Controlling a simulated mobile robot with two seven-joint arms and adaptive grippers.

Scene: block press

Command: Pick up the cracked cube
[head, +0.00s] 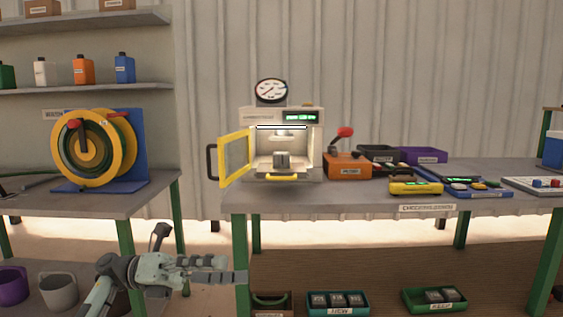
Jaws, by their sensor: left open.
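A small grey cube (282,160) sits inside the lit chamber of the press (254,115) on the table. Cracks on it are too small to make out. The press's yellow-framed door (235,158) stands open to the left. My left gripper (236,270) is open and empty, low in front of the table's left leg, below and left of the press and well apart from the cube. Several more grey cubes (337,300) lie in a green tray (337,311) below the table, and others (441,296) in another green tray (435,309). My right gripper is out of view.
The table edge (350,206) lies above my left gripper's height. An orange box (347,166) with a red-knobbed lever (343,133) stands right of the press. A yellow device (415,188) and dark and purple trays (424,157) are further right. A hose reel (92,150) stands on the left bench.

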